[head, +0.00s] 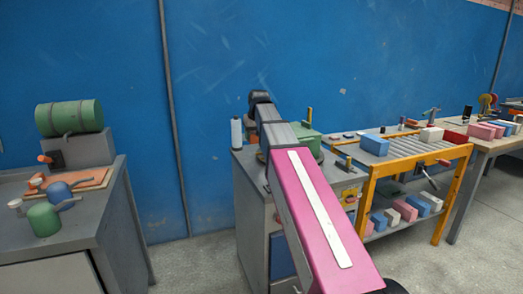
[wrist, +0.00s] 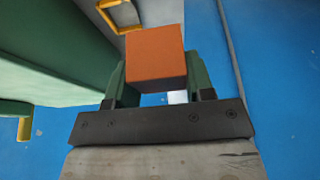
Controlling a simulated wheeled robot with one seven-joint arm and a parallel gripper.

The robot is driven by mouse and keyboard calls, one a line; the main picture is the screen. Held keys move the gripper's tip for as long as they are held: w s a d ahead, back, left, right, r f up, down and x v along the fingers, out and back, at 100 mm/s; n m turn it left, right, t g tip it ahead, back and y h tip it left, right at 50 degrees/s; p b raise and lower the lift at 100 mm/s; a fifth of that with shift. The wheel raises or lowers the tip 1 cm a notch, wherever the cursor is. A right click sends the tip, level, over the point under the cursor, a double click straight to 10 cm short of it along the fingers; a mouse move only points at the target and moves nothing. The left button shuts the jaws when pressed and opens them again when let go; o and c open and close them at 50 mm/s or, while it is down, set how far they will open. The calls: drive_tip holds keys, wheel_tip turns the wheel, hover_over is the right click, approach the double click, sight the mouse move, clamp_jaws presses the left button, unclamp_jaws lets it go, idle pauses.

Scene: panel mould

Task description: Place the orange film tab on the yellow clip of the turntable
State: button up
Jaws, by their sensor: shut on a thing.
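The orange film tab (wrist: 156,57) is a block between the two green fingers of my gripper (wrist: 158,82) in the wrist view. My gripper is shut on it. A yellow clip-like frame (wrist: 103,10) shows at the top of the wrist view, beyond the tab and partly cut off. A large green body (wrist: 50,50), likely the turntable, fills the left of that view. In the head view a green round part (head: 311,140) sits on the grey cabinet, with an upright yellow piece (head: 309,114) beside it. My arm hides the gripper and tab there.
A white cylinder (head: 236,133) stands at the cabinet's left edge. To the right, an orange-framed rack (head: 458,180) holds several blocks. A grey bench (head: 95,215) with a green drum (head: 70,117) stands at left. Floor shows between bench and cabinet.

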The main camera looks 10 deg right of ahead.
drive_tip(key=w+d+f, duration=0.1)
drive_tip(key=w, duration=0.1)
drive_tip(key=w+d+f, duration=0.3)
drive_tip(key=w, duration=0.1)
drive_tip(key=shift+d+f, duration=0.25)
drive_tip(key=shift+f, duration=2.05)
drive_tip(key=shift+f, duration=0.65)
drive_tip(key=o, duration=1)
drive_tip(key=shift+r, duration=0.1)
drive_tip(key=shift+r, duration=0.3)
drive_tip(key=v, duration=1.2)
drive_tip(key=shift+w+d+r, duration=0.1)
drive_tip(key=shift+w+r, duration=0.05)
drive_tip(key=shift+r, duration=0.15)
